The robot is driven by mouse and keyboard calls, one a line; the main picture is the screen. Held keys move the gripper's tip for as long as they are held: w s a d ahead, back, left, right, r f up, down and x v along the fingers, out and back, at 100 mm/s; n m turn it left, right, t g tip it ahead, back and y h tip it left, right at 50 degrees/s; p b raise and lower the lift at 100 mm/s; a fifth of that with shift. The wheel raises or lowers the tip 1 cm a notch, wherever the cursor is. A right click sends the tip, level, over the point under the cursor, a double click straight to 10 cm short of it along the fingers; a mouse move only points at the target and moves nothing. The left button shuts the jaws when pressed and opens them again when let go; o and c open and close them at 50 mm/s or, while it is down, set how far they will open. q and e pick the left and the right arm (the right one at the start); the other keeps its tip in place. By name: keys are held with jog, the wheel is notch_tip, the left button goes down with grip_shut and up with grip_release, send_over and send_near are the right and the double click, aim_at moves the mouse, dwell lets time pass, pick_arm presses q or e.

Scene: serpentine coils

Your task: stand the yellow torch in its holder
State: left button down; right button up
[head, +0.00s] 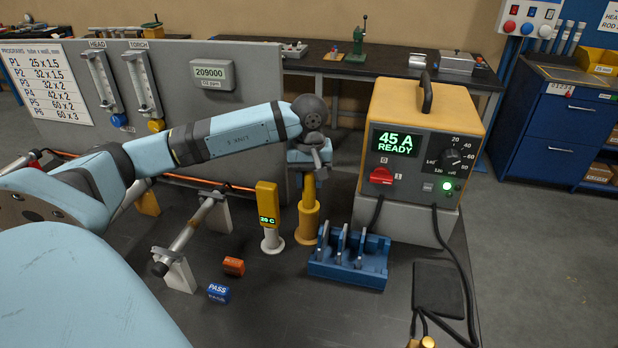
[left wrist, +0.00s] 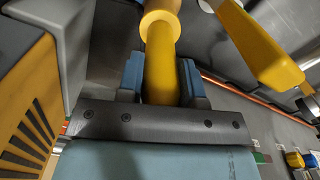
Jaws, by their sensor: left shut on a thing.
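The yellow torch (head: 309,187) is upright, with its upper part in my left gripper (head: 309,168). In the left wrist view the yellow shaft (left wrist: 160,75) lies between the two blue fingers of the gripper (left wrist: 161,80). Below the fingers the shaft meets a wider yellow cylinder (head: 308,217) on a round base, which looks like the holder. The shaft and this cylinder look in line. I cannot tell whether the torch's lower end is inside it or how deep. My right gripper is not in view.
A yellow gauge reading 28 C (head: 267,205) stands close on the left. A blue rack (head: 348,268) stands close on the right, before the yellow power source (head: 425,135). Red (head: 233,266) and blue PASS (head: 218,292) blocks lie front left. The front middle of the table is clear.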

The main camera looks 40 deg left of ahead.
pick_arm(q)
jog(key=c, duration=0.7)
grip_release()
notch_tip(320, 180, up, 14)
jog(key=shift+b, duration=0.4)
